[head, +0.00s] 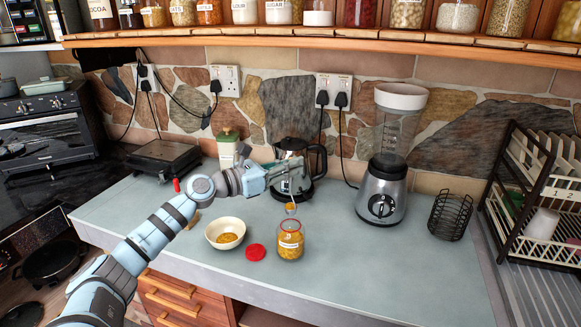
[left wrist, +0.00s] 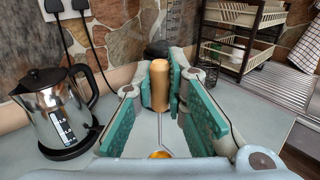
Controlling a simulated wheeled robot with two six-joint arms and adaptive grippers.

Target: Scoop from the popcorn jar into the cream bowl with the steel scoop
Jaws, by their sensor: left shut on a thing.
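The popcorn jar (head: 291,246), a clear labelled jar of yellow kernels, stands open near the counter's front. The cream bowl (head: 225,242) is to its left, with some yellow kernels inside. My left gripper (head: 297,178) is shut on the steel scoop (head: 291,208), whose head hangs just over the jar mouth; a yellowish tint shows at it. The left wrist view shows the scoop's tan handle (left wrist: 160,86) upright between the fingers, a thin shaft below it and something yellow at the bottom edge. Whether that is scoop load or jar contents, I cannot tell. My right gripper is not in view.
A red lid (head: 256,252) lies between bowl and jar. A kettle (head: 291,160) stands behind my gripper, a blender (head: 384,180) to the right, then a wire basket (head: 449,216) and a dish rack (head: 535,190). The counter right of the jar is clear.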

